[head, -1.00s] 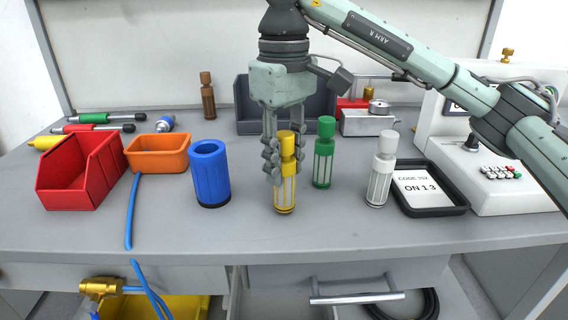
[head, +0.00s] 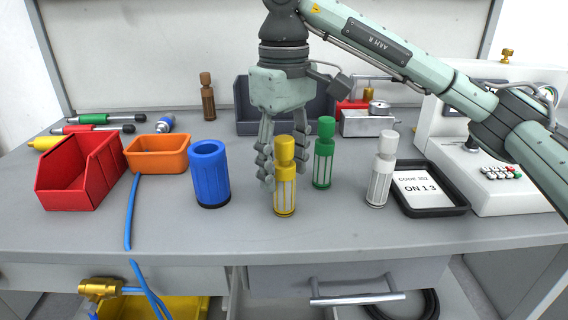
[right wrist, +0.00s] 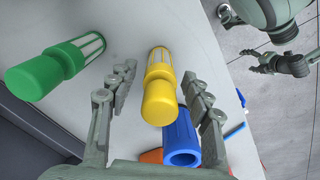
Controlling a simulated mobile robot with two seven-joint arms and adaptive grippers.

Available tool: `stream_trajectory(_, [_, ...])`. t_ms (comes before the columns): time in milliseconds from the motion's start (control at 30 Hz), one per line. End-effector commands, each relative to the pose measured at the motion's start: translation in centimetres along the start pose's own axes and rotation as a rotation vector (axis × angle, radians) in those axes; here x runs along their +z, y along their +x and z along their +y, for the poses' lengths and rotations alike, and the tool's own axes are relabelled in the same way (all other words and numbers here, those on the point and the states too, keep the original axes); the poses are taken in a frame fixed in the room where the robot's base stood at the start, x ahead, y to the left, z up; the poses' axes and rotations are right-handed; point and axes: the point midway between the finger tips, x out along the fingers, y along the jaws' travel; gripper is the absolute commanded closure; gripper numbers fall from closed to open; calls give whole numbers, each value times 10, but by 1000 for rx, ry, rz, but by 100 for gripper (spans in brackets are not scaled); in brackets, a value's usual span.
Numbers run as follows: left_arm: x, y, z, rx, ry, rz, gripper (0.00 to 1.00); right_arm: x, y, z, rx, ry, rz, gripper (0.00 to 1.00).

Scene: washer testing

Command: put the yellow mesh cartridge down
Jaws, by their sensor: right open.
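The yellow mesh cartridge (head: 285,180) stands upright on the bench in the head view. My right gripper (head: 283,162) is open and holds nothing. Its fingers are spread behind the cartridge, which partly hides them. In the right wrist view the yellow cartridge (right wrist: 159,90) lies between the two open fingers (right wrist: 160,72), with a gap on both sides. My left gripper (right wrist: 284,65) shows only at the upper right of the right wrist view, away from the bench; its finger opening is unclear.
A green cartridge (head: 323,155) and a white cartridge (head: 380,172) stand to the right. A blue cylinder (head: 209,175) stands to the left, beside an orange bin (head: 158,155) and a red bin (head: 80,180). A black tray (head: 432,211) lies at right. Bench space in front is clear.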

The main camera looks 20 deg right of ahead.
Motion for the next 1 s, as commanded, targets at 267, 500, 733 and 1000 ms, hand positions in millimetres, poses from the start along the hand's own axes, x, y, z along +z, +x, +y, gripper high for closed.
stream_trajectory(267, [-2,12,1,7,2,4,25,-1,-37,0,3,1,5,50])
stream_trajectory(500, [9,33,8,23,-2,-13,25,-1,-90,0,3,1,4,50])
stream_trajectory(733, [15,45,11,30,-5,-17,25,0,-118,0,2,1,1,50])
stream_trajectory(1000, [16,48,12,32,-6,-17,25,0,-123,0,0,-1,-1,50])
